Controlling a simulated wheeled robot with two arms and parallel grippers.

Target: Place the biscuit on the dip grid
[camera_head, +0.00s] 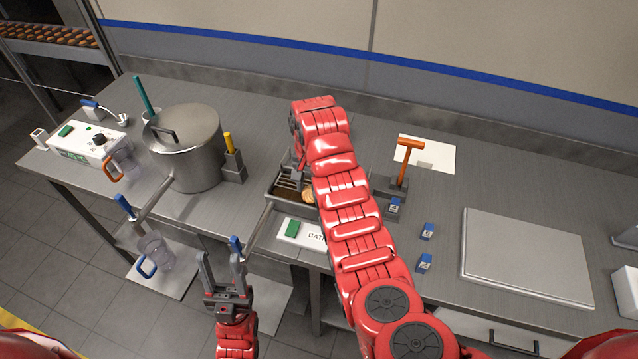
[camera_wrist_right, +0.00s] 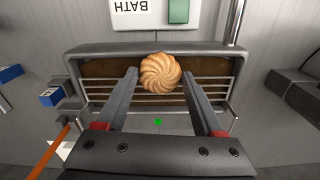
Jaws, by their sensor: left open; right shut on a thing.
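The round, swirled golden biscuit (camera_wrist_right: 160,73) is between the fingertips of my right gripper (camera_wrist_right: 160,78), which is shut on it. In the head view the biscuit (camera_head: 307,196) shows partly beside my right arm, which hides much of this area. The dip grid (camera_wrist_right: 112,97), a set of thin metal bars, lies in a metal bath (camera_wrist_right: 90,49) of brown dip. The biscuit is over the bath and bars; I cannot tell whether it touches them. The bath's rim (camera_head: 268,191) also shows in the head view. My left gripper (camera_head: 226,275) is open and empty at the table's front edge.
A large lidded pot (camera_head: 186,148) stands left of the bath. A BATH label plate with a green block (camera_head: 292,229) lies in front. An orange-handled tool (camera_head: 406,160), small blue blocks (camera_head: 427,231) and a flat grey slab (camera_head: 526,258) are to the right.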

